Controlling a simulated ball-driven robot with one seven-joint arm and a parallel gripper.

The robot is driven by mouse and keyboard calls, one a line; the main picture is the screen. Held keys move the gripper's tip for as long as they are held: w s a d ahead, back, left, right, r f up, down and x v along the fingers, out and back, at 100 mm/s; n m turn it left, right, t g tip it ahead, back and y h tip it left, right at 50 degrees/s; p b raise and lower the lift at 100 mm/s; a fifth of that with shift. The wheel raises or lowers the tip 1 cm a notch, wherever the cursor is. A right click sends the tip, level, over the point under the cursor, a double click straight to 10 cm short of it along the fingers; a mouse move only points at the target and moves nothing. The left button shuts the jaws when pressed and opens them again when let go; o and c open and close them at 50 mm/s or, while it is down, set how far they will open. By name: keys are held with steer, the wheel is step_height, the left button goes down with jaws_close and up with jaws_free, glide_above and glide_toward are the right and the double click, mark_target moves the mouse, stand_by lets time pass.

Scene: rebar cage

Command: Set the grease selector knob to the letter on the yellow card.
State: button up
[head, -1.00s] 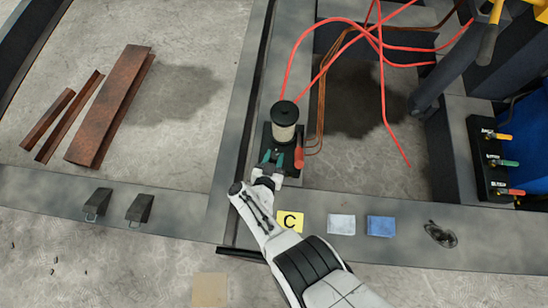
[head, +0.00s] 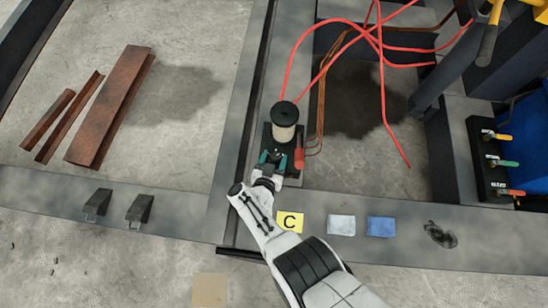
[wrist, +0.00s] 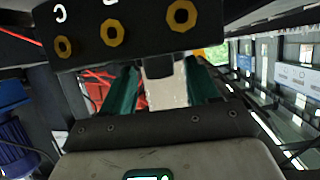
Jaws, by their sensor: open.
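The yellow card (head: 289,222) lies on the grey beam and shows the letter C. The grease pump (head: 285,125), with a pale reservoir and black lid, stands on a black base beyond my gripper. My gripper (head: 274,160) is open at the near side of that base, its two teal fingers apart. A small dark shape lies between the fingertips; I cannot make out the selector knob or its setting. In the wrist view my gripper (wrist: 165,85) has its fingers spread below a black block (wrist: 140,35) with brass fittings and white letters, one a C.
A red-orange handle (head: 299,158) stands just right of my gripper. White (head: 341,225) and blue (head: 381,226) cards lie right of the yellow one. Red hoses (head: 385,100) loop behind. A valve panel (head: 490,165) stands at the right. Rusty steel pieces (head: 110,105) lie at left.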

steer(key=p+v, duration=0.6)
steer(key=v, duration=0.4)
steer(key=shift+s, duration=0.3)
steer(key=shift+r, duration=0.15)
